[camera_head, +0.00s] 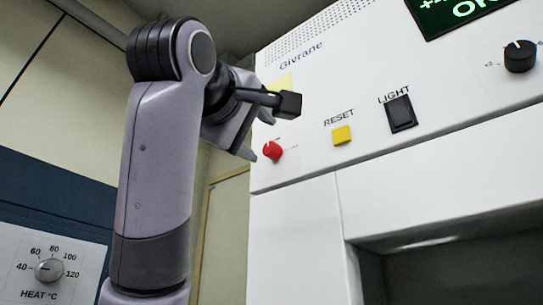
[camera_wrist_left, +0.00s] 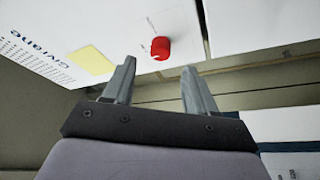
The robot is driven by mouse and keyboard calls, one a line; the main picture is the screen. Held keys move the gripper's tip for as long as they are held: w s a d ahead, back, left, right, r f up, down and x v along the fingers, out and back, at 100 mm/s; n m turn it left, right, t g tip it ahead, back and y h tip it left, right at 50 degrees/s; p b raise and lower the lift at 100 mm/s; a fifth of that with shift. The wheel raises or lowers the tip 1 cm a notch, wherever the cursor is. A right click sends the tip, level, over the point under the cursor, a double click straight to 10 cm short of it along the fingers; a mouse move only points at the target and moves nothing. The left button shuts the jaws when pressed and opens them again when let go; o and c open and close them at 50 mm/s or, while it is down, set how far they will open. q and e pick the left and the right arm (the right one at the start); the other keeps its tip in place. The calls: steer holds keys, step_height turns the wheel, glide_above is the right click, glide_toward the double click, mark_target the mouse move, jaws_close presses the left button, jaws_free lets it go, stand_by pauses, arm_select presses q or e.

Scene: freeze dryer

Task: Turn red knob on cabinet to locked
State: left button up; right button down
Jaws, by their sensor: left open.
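The red knob (camera_head: 272,150) is on the white cabinet front (camera_head: 300,215), near its left edge, below a yellow label (camera_head: 281,83). My left gripper (camera_head: 256,134) is open just left of the knob in the head view, with part of it hidden behind the wrist. In the left wrist view, the red knob (camera_wrist_left: 161,48) is beyond the two fingertips of the left gripper (camera_wrist_left: 159,66), roughly centred between them. No finger is seen closed on the knob. A pale mark shows on the knob's face. My right gripper is not in view.
A yellow RESET button (camera_head: 341,135), a black LIGHT switch (camera_head: 401,113) and a black dial (camera_head: 520,56) are right of the knob on the same panel. A HEAT dial (camera_head: 49,270) is at lower left. A dark recess (camera_head: 460,270) opens below the panel.

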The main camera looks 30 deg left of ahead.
mark_target(269, 149)
arm_select(q)
steer(key=p+x, duration=0.1)
steer(key=x, duration=0.3)
steer(key=shift+a+r+p, duration=0.1)
steer(key=shift+r+p, duration=0.05)
steer(key=shift+p, duration=0.15)
steer(key=shift+w+a, duration=0.1)
steer(key=shift+w, duration=0.55)
steer(key=c, duration=1.1)
